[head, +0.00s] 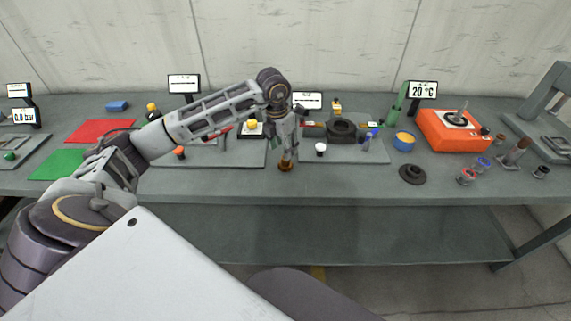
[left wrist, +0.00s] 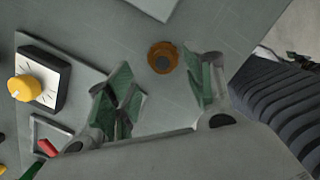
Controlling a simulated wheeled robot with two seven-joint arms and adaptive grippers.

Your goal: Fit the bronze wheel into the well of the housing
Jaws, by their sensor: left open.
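The bronze wheel (head: 286,167) is a small brown-orange disc on the bench near its front edge. In the left wrist view the wheel (left wrist: 163,57) shows a darker round centre. My left gripper (head: 287,156) points down just above it, and it is open. In the left wrist view the wheel lies beyond and between the two green-padded fingers (left wrist: 160,84); I see no grip on it. A dark block with a round opening (head: 342,129), which looks like the housing, stands to the right on a grey plate. My right gripper is not in view.
A white-capped part (head: 320,148) stands on the grey plate (head: 372,153) right of my gripper. A yellow knob on a black-and-white base (left wrist: 36,78) lies to the left in the wrist view. A dark flanged disc (head: 412,174) and an orange device (head: 452,130) are farther right.

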